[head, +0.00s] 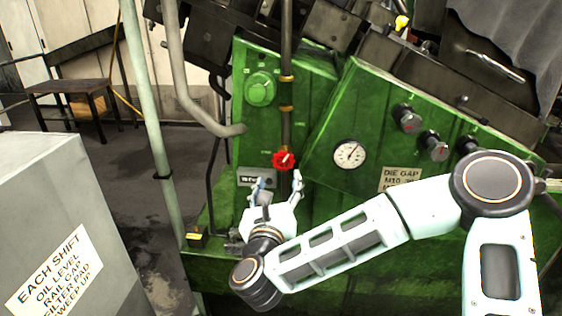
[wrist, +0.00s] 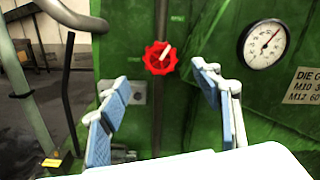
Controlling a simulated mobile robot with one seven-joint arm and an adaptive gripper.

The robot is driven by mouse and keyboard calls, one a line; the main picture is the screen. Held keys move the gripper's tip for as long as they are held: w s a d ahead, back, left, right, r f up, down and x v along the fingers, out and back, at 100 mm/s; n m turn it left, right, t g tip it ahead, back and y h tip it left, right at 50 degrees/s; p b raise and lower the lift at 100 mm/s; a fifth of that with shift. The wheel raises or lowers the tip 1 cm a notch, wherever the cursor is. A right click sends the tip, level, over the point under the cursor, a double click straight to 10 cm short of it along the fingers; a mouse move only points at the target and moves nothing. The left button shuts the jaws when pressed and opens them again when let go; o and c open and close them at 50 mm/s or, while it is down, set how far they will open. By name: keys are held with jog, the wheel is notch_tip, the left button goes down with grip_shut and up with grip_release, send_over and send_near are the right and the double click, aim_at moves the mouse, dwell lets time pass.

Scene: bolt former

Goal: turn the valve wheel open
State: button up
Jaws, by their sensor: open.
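The valve wheel (head: 284,160) is small, red and scalloped, with a pale pointer across its face. It is mounted on a vertical brown pipe (head: 286,125) in front of the green machine. In the wrist view the wheel (wrist: 160,58) sits above and beyond the space between my fingers, with its pale mark slanting up to the right. My gripper (head: 277,184) is open and empty, just below the wheel in the head view. Its two blue-padded fingers also show in the wrist view (wrist: 162,108), spread apart and not touching the wheel.
A round pressure gauge (head: 349,154) and a die gap plate (head: 400,179) are right of the wheel. Several knobs (head: 433,145) sit farther right. A green round knob (head: 261,89) is upper left. A grey box (head: 60,200) with a shift notice stands at left, near a slanted pole (head: 150,110).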

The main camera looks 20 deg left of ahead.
aim_at(282, 160)
jog(key=p+x, duration=0.2)
jog(key=x, duration=0.8)
jog(key=shift+a, duration=0.1)
jog(key=shift+c, duration=0.4)
jog(key=c, duration=1.1)
